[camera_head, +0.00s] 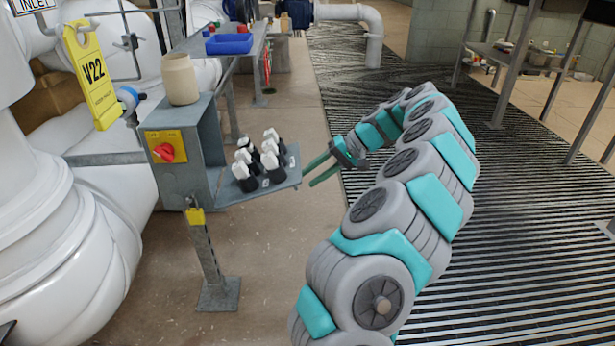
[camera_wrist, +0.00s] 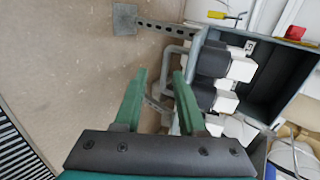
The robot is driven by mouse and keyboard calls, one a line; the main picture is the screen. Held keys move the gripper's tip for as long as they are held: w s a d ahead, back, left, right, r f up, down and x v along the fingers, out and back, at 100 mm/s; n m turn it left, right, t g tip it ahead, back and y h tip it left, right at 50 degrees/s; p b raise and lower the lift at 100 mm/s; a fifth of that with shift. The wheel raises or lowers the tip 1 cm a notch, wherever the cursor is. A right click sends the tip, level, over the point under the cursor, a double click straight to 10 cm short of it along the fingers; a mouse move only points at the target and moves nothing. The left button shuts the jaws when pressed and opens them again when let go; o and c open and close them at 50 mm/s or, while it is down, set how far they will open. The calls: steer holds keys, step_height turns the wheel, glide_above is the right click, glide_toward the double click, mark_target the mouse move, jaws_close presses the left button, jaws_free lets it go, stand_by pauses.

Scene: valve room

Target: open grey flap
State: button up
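The grey flap (camera_head: 278,184) is folded down level from the open front of a grey metal box (camera_head: 185,120) on a post. Several black and white pieces (camera_head: 262,160) stand on it. In the wrist view the flap's edge (camera_wrist: 192,52) runs beside the right finger, and the box's dark inside (camera_wrist: 262,85) shows. A grey bent bar (camera_wrist: 168,62), seemingly the flap's handle, shows between and behind the fingers. My gripper (camera_head: 314,171) is open, its green fingers just off the flap's outer edge; it also shows in the wrist view (camera_wrist: 160,76). I cannot tell whether it touches.
A red knob on a yellow plate (camera_head: 166,150) is on the box's side, and a beige jar (camera_head: 180,79) stands on top. Large white pipes (camera_head: 70,220) fill the left. A bench with a blue tray (camera_head: 229,44) is behind. Floor in front of the post is clear.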

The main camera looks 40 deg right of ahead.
steer(key=s+d+r, duration=0.1)
steer(key=s+d, duration=0.3)
steer(key=d, duration=0.1)
steer(key=shift+d+r, duration=0.15)
steer(key=shift+d, duration=0.2)
stand_by(0.4)
stand_by(0.4)
steer(key=p+v, duration=0.4)
steer(key=v, duration=0.3)
steer(key=shift+d+r, duration=0.25)
steer(key=shift+s, duration=0.15)
stand_by(0.6)
